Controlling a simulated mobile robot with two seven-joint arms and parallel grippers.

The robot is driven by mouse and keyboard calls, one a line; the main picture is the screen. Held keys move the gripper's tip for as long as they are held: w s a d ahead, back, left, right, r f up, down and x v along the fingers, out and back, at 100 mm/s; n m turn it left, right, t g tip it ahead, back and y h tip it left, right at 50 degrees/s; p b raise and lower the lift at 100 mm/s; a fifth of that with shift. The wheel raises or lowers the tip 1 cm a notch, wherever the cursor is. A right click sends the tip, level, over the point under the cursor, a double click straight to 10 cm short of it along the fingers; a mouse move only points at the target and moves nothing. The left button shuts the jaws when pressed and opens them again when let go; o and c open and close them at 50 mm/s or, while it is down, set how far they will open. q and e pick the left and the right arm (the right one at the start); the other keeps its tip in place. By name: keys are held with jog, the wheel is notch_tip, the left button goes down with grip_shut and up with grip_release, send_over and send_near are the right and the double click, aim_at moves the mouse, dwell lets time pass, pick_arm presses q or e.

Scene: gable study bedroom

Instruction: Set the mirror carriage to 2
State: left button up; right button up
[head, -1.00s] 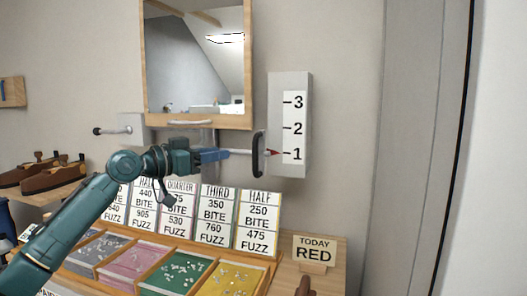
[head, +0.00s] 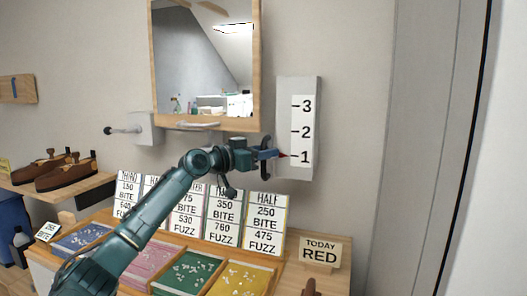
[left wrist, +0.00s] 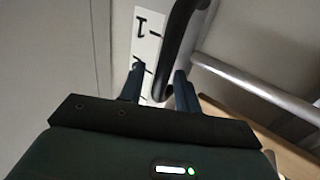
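The mirror (head: 200,60) hangs in a wooden frame on the wall. To its lower right is a grey scale plate (head: 302,130) marked 3, 2, 1 from top to bottom. A small red pointer (head: 284,156) stands level with 1. The black upright handle (head: 266,141) is beside the plate, partly hidden by my left gripper (head: 269,154). In the left wrist view, the black handle (left wrist: 178,38) runs between the two spread fingers of my left gripper (left wrist: 158,72). They are open, with a gap on the left side. My right gripper is not in view.
Below are price cards (head: 264,226) and coloured trays (head: 190,272) on a wooden table. A "TODAY RED" sign (head: 319,253) stands at right. A grey bracket with a knob (head: 145,128) is left of the mirror. Shoes (head: 62,171) lie on a shelf.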

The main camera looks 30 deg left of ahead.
pick_arm(q)
grip_shut()
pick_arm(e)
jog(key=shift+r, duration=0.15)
pick_arm(q)
jog(key=shift+r, duration=0.1)
